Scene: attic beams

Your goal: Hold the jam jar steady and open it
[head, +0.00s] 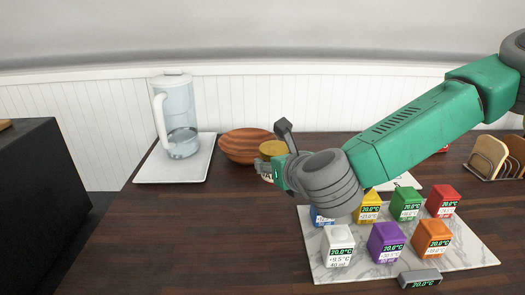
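The jam jar (272,147) appears as a round golden-yellow lid beside the wooden bowl. Most of its body is hidden behind my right gripper, and a small pale patch low beside the gripper may be its label. My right gripper (270,146) reaches in from the right. Its dark fingers are spread apart, one pointing up at the lid's right and one lower at its left. The lid shows between or just behind them; I cannot tell whether they touch it. My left gripper is not in view.
A wooden bowl (245,145) sits left of the jar. A glass pitcher (180,120) stands on a white board (150,172). A marble board (325,262) holds several coloured cubes, with a grey display block (419,278) at its edge. A toast rack (492,158) is at right. The front-left tabletop is clear.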

